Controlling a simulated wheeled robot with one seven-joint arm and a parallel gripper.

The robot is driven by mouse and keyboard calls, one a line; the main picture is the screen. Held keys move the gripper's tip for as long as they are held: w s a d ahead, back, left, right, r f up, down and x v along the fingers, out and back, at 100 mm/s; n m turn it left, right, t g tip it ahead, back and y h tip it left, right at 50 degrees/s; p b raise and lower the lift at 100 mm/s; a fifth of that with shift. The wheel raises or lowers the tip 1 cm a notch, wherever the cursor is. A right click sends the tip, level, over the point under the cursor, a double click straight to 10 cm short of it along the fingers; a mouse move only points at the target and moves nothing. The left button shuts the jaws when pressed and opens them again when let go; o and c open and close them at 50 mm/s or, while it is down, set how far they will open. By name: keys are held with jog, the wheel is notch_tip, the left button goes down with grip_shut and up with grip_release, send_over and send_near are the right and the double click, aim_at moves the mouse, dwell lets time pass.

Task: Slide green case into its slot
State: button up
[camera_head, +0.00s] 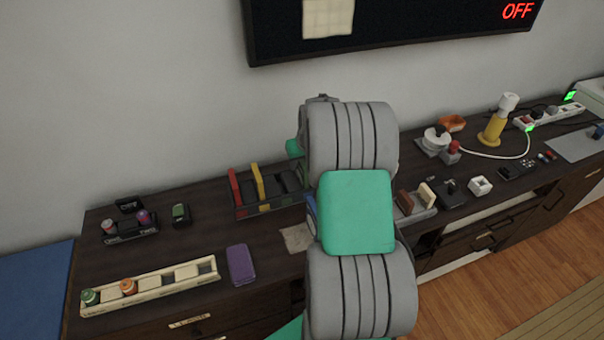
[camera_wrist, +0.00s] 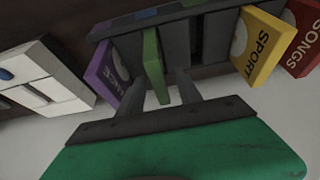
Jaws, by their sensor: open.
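The green case (camera_wrist: 153,66) stands in the dark rack (camera_wrist: 210,38) in the wrist view, between a purple case and an empty gap. Its near end sticks out toward the wrist camera; I cannot tell how deep it sits. My gripper (camera_wrist: 160,82) is open, with one finger on each side of the green case's near end. Whether a finger touches it is unclear. In the head view the left part of the rack (camera_head: 268,211) shows; my arm hides its right part, the green case and my fingers.
The rack also holds a purple case (camera_wrist: 107,76), a yellow SPORT case (camera_wrist: 258,46) and a red SONGS case (camera_wrist: 303,38). A purple object (camera_head: 241,265) lies on the dark counter before the rack. A cream tray (camera_head: 150,287) is at left. Several small devices stand at right.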

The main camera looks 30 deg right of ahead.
jog(key=shift+f+b, duration=0.25)
jog(key=shift+b, duration=0.05)
jog(key=shift+c, duration=0.3)
grip_shut()
dwell(0.4)
dwell(1.0)
